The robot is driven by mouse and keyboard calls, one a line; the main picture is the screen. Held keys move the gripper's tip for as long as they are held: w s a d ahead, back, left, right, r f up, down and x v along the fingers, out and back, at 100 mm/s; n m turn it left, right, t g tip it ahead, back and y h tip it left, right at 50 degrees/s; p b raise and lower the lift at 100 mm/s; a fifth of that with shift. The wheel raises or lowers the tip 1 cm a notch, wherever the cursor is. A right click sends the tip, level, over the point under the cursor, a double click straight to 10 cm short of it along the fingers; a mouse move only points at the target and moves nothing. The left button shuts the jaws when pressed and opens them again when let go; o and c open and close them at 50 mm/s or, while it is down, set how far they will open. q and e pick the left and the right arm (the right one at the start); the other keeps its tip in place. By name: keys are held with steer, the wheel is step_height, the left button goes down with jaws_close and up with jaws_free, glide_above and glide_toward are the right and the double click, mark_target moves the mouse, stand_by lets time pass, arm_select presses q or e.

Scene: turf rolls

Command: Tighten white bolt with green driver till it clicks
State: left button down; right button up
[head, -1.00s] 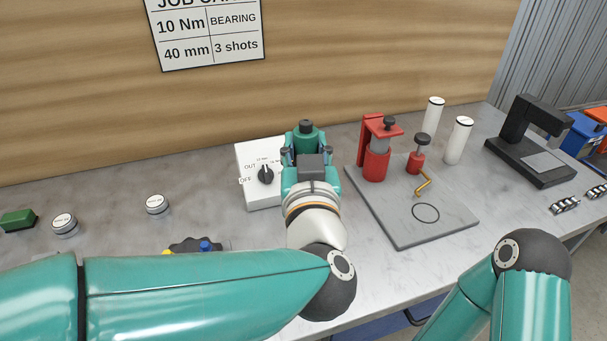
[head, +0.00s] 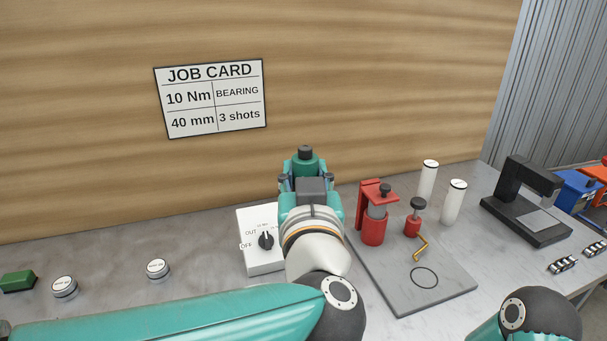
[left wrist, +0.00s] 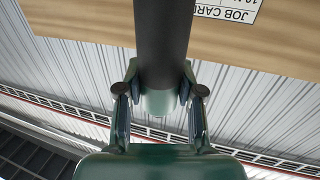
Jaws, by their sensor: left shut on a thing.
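The green driver (head: 304,164) stands roughly upright in my left gripper (head: 308,182), its green body and dark cap showing above the fingers. In the left wrist view a thick dark cylinder of the driver (left wrist: 163,45) runs up from between the two fingers of my left gripper (left wrist: 160,98), which is shut on its green part. The driver's lower end is hidden behind my wrist in the head view. I cannot make out a white bolt in either view. My right arm shows at the lower right, but its gripper is out of view.
A white dial box (head: 258,258) stands just left of my left gripper. Right of it is a grey plate (head: 440,298) with a red press (head: 373,224). Two white cylinders (head: 428,180) (head: 454,203) and a black stand (head: 512,220) are behind. A job card (head: 211,98) hangs on the wall.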

mark_target(305, 157)
arm_select(q)
steer(key=shift+r+p, duration=1.4)
steer(key=shift+r, duration=1.6)
steer(key=shift+w+f, duration=0.1)
